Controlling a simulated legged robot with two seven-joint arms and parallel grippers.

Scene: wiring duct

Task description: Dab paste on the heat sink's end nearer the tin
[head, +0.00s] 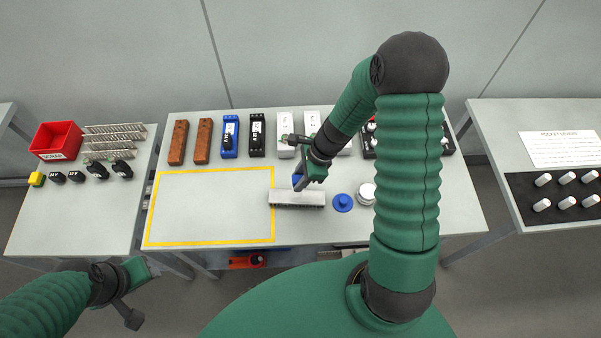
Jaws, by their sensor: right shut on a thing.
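The heat sink (297,202), a pale finned block, lies at the table's front, just right of the yellow outline. A round silver-white tin (366,194) stands to its right, partly behind my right arm. A round blue piece with a knob (342,203), perhaps a lid, lies between them. My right gripper (300,181) is over the heat sink's back edge, shut on a small blue item (297,180), mostly hidden by the fingers. I cannot tell whether the item touches the heat sink. No paste can be made out. My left gripper (148,268) is off the table's front left; its jaws are unclear.
The yellow-outlined area (210,207) is empty. Brown, blue, black and white blocks stand along the back. A left side table holds a red bin (57,141), metal strips and small black pieces. A right side table (490,125) holds a label and white knobs.

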